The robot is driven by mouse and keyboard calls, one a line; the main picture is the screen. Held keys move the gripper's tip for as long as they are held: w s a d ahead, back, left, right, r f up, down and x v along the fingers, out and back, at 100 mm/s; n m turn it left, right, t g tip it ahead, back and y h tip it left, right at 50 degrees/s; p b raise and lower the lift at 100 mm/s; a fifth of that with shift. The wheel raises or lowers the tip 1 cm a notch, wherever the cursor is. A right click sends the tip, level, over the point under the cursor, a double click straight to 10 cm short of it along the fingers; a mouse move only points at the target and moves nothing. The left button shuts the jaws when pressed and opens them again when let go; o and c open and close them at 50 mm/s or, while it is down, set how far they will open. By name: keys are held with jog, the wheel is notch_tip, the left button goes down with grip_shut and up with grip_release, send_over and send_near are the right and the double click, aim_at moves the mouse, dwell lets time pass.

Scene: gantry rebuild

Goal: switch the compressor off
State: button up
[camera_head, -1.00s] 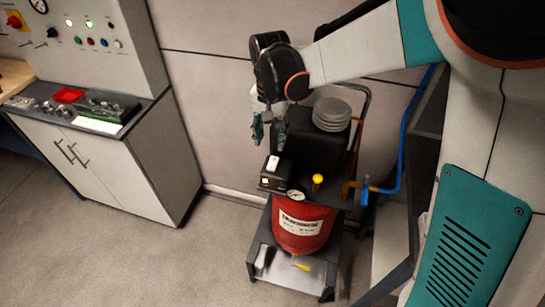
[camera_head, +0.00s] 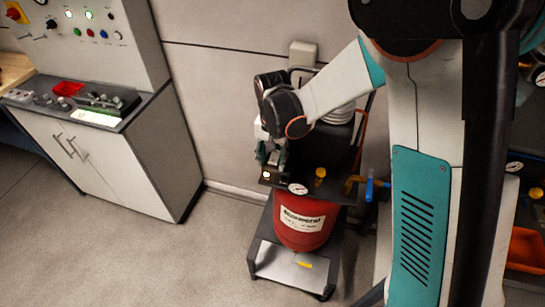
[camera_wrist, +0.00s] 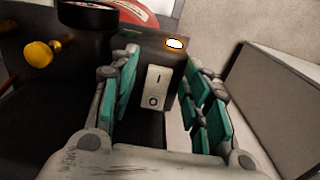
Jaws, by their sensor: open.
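The compressor (camera_head: 303,222) is a red tank on a dark wheeled frame, with a black top. Its control box (camera_head: 283,181) faces front and carries a lit lamp (camera_head: 267,174). In the wrist view, the white rocker switch (camera_wrist: 155,88), marked with a line and a circle, shows between my fingers, with the lit lamp (camera_wrist: 174,43) beyond it. My gripper (camera_head: 271,158) is open and empty, pointing down just over the control box and covering the switch in the head view. Contact with the switch cannot be told.
A pressure gauge (camera_head: 298,188) and yellow knob (camera_head: 320,174) stand beside the box, also a blue valve handle (camera_head: 369,188) to the right. A cabinet (camera_head: 120,165) with a control panel stands left. Open floor (camera_head: 140,260) lies in front.

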grip_shut()
jog(key=shift+w+d+g+y+b, duration=0.1)
jog(key=shift+w+g+y+b, duration=0.25)
jog(key=shift+g, duration=0.45)
jog(key=shift+w+r+g+y, duration=0.1)
jog(key=shift+r+g+y, duration=0.15)
jog(key=shift+g, duration=0.55)
grip_release()
